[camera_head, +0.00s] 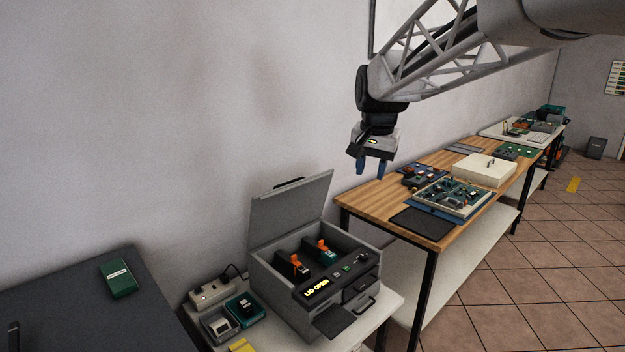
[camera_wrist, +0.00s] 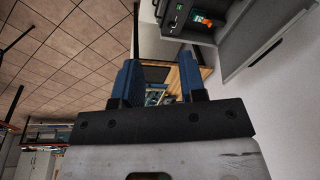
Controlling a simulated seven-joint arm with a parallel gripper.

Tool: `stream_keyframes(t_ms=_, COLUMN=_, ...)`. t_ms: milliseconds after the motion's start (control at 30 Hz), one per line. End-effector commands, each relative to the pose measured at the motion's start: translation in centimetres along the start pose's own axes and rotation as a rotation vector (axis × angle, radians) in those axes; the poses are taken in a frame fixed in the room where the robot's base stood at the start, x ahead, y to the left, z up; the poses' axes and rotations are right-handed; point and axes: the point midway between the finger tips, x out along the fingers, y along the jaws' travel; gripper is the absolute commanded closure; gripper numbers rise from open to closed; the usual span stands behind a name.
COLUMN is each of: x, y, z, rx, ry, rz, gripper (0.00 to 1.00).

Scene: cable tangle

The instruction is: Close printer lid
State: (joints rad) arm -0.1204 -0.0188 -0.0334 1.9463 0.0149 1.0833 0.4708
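The grey printer (camera_head: 318,284) stands on a small white table. Its lid (camera_head: 290,212) is raised and leans back near the wall. Its display (camera_head: 317,288) reads "LID OPEN". Inside are two orange-topped parts, one dark (camera_head: 295,262) and one green (camera_head: 325,250). My gripper (camera_head: 369,169) hangs in the air above and to the right of the printer, apart from the lid. Its blue fingers (camera_wrist: 158,82) are spread with nothing between them. The printer also shows at the upper right of the wrist view (camera_wrist: 238,40), only in part.
A power strip (camera_head: 212,292) and two small trays (camera_head: 219,325) sit left of the printer. A dark surface with a green box (camera_head: 118,278) is at the left. A wooden workbench (camera_head: 355,199) with electronics stands at the right. The air above the printer is clear.

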Motion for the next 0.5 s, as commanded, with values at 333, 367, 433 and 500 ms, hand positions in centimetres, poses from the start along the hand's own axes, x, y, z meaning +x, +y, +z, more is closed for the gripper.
stream_keyframes(t_ms=333, x=1.3, y=-5.8, z=-6.4, rx=0.072, ry=-0.018, rz=0.0, gripper=0.62)
stream_keyframes(t_ms=367, x=1.5, y=-6.3, z=-6.9, rx=0.079, ry=-0.02, rz=0.0, gripper=0.62)
stream_keyframes(t_ms=433, x=1.9, y=-7.5, z=-8.1, rx=0.093, ry=-0.023, rz=0.0, gripper=0.62)
stream_keyframes(t_ms=500, x=2.3, y=-8.7, z=-9.2, rx=0.107, ry=-0.026, rz=0.0, gripper=0.62)
